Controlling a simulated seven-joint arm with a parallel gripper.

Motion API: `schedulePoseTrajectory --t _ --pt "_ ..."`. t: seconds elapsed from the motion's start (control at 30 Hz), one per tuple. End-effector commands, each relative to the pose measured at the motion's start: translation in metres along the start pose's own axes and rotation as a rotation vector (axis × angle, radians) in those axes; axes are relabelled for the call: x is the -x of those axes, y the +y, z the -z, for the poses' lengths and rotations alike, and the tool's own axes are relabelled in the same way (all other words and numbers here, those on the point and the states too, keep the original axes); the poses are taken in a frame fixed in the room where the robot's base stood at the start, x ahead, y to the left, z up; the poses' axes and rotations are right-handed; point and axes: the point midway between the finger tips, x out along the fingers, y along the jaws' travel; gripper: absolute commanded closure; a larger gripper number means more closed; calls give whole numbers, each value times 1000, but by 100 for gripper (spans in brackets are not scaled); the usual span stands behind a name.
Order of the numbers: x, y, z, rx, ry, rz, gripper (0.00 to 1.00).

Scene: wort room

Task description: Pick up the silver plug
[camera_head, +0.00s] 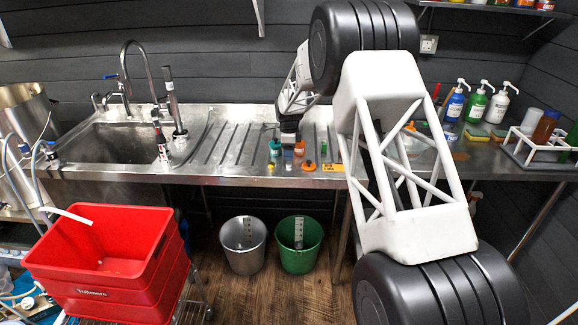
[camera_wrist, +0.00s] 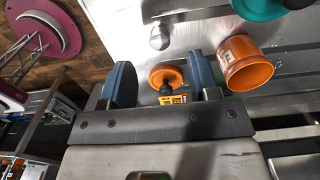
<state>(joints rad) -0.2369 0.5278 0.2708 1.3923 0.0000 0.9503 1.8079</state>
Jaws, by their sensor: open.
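A small round silver piece, which looks like the silver plug (camera_wrist: 159,38), lies on the steel draining board (camera_wrist: 112,20) in the wrist view, beyond my fingertips. I cannot make it out in the head view. My gripper (camera_wrist: 164,78) is open, with its two blue-grey fingers apart. An orange disc with a black knob (camera_wrist: 165,76) shows between the fingers. An orange cup-like piece (camera_wrist: 246,64) lies to the right of the right finger. In the head view my gripper (camera_head: 289,136) is over the front part of the draining board, among the small parts.
A teal piece (camera_wrist: 262,8) is at the top right of the wrist view. The sink (camera_head: 110,145) is to the left. Pump bottles (camera_head: 476,103) and a white rack (camera_head: 540,150) stand to the right. Buckets (camera_head: 243,245) and a red crate (camera_head: 105,265) stand below the counter's front edge.

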Motion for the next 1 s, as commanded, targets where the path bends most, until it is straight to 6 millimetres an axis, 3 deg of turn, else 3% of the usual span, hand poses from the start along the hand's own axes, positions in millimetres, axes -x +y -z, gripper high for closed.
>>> schedulePoseTrajectory --t 0.5,1.0 --pt "-48 0 1 0 0 -1 44" --pt "-50 0 1 0 0 0 44"
